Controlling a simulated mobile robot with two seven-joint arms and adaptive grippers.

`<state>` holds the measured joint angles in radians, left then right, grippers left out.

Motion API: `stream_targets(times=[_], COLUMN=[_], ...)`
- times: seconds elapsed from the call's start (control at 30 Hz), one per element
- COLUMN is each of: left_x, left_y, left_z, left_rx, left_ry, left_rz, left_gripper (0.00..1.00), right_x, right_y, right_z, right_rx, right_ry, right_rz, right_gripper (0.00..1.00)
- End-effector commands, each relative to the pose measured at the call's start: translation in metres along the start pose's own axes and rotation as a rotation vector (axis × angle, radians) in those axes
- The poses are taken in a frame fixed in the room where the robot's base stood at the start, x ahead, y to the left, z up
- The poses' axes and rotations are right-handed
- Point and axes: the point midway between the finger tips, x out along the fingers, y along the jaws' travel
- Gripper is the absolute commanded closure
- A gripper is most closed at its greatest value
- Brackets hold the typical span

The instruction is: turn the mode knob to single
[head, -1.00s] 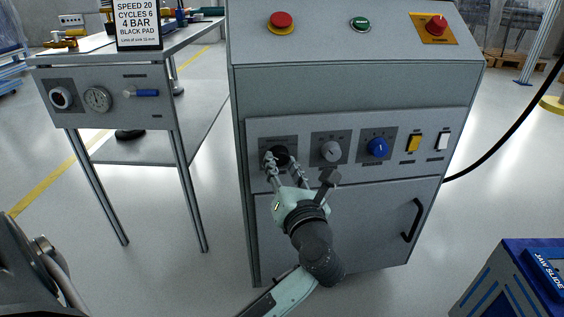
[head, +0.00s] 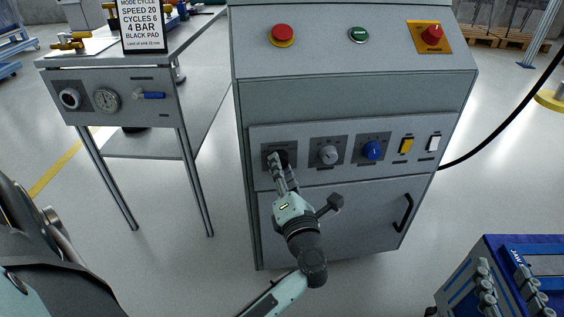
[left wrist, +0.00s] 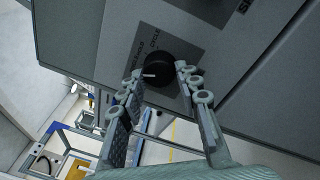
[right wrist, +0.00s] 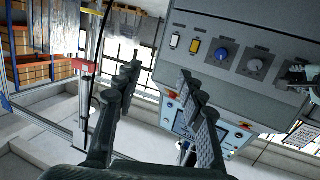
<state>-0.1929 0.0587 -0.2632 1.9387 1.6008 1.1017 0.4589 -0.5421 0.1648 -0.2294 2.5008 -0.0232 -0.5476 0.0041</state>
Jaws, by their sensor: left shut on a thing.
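The black mode knob (left wrist: 160,66) is the leftmost knob on the grey cabinet's control strip. Its white mark points to the left in the left wrist view. A label reading CYCLE is above it; another label beside that is hard to read. My left gripper (left wrist: 159,72) is shut on the knob, one finger on each side. In the head view my left gripper (head: 279,163) partly hides the knob. My right gripper (right wrist: 158,75) is open and empty, away from the panel; its fingers also show at lower right in the head view (head: 502,268).
Right of the mode knob are a grey knob (head: 328,155), a blue knob (head: 373,151), a yellow switch (head: 406,145) and a white switch (head: 433,143). A red button (head: 282,34) tops the cabinet. A side table (head: 112,66) carries a sign (head: 143,26) reading MODE CYCLE.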

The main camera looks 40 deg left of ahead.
Motion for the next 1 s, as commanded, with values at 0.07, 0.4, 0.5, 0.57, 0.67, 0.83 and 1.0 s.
stream_targets(times=[0.07, 0.4, 0.5, 0.57, 0.67, 0.83, 1.0], left_x=[-0.001, -0.001, -0.001, -0.001, -0.001, -0.001, -0.001], left_y=[0.0, -0.001, -0.001, -0.001, -0.001, -0.001, -0.001], left_z=[0.001, 0.0, 0.0, 0.0, 0.0, 0.0, 0.0], left_rx=[0.021, 0.067, 0.07, 0.07, 0.07, 0.07, 0.07], left_ry=[-0.002, -0.006, -0.007, -0.007, -0.007, -0.007, -0.007], left_rz=[-0.003, 0.0, 0.0, 0.0, 0.0, -0.001, 0.0], left_gripper=[0.96, 0.96, 0.96, 0.96, 0.96, 0.66, 0.46], right_x=[-0.002, -0.011, -0.012, -0.012, -0.012, -0.012, -0.012], right_y=[0.008, 0.025, 0.026, 0.027, 0.027, 0.027, 0.026], right_z=[0.015, 0.052, 0.054, 0.055, 0.055, 0.054, 0.054], right_rx=[-0.01, -0.026, -0.026, -0.026, -0.026, -0.026, -0.026], right_ry=[-0.081, -0.254, -0.265, -0.267, -0.266, -0.266, -0.265], right_rz=[0.017, 0.053, 0.055, 0.055, 0.055, 0.055, 0.055], right_gripper=[0.6, 0.6, 0.6, 0.6, 0.6, 0.6, 0.6])
